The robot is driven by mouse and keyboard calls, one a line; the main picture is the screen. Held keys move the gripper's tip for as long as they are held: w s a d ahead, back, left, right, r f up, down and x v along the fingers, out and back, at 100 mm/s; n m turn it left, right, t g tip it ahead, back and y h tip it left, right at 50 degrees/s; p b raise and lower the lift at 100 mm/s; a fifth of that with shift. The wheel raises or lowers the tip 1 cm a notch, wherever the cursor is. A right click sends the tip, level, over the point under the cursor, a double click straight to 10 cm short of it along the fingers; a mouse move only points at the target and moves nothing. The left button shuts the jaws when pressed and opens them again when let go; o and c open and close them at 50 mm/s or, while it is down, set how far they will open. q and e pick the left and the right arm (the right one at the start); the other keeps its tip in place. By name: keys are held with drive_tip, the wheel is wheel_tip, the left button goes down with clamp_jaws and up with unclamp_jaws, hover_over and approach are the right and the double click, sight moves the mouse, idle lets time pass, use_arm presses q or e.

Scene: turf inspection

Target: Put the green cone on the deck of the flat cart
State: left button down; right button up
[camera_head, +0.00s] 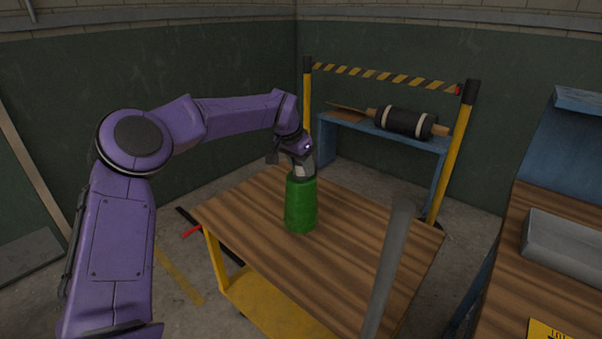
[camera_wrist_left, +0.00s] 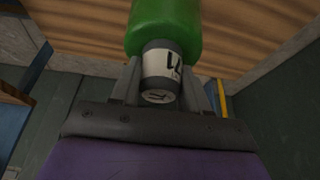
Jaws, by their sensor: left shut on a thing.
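The green cone (camera_head: 301,207) shows as a rounded green body with a narrow pale neck on top. It is upright over the wooden deck of the flat cart (camera_head: 345,255), which has a yellow frame. Whether its base touches the deck I cannot tell for sure. My left gripper (camera_head: 300,165) comes down from above and is shut on the neck. In the left wrist view the green body (camera_wrist_left: 165,28) lies beyond the fingers, and the pale neck with dark marks (camera_wrist_left: 160,72) is between them. My right gripper is not in view.
A grey bar (camera_head: 390,270) rises in front of the deck's right part. Behind stand yellow posts (camera_head: 456,150) with a striped tape and a blue stand (camera_head: 345,130) bearing a dark roller (camera_head: 403,122). A wooden bench (camera_head: 520,270) with a grey tray (camera_head: 565,245) is at right.

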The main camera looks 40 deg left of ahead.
sight(301, 174)
use_arm(q)
wheel_tip(301, 174, down, 3)
drive_tip(key=shift+w+a+f, duration=0.1)
drive_tip(key=c, duration=0.5)
unclamp_jaws()
drive_tip(key=shift+c, duration=0.2)
drive_tip(key=v, duration=1.2)
